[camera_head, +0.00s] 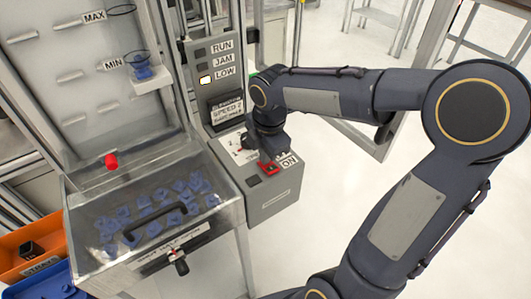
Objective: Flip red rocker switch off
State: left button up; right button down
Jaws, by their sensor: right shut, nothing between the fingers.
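The red rocker switch (270,169) sits on top of the grey control box (271,203), beside a label reading ON. My right gripper (268,157) points down at the switch with its fingertips shut and empty, at or just above it. I cannot tell whether it touches the switch. The gripper partly covers the switch, so its tilt is hard to read. My left gripper is not in view.
A clear-lidded bin (82,208) with a black handle holds several blue parts left of the box. A RUN, JAM, LOW panel (213,50) stands behind, LOW lit. An orange bin (12,262) and a blue bin (30,289) stand lower left. Open floor lies right.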

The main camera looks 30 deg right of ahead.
jog(key=shift+s+f, duration=0.1)
jog(key=shift+s, duration=0.75)
jog(key=shift+r, duration=0.25)
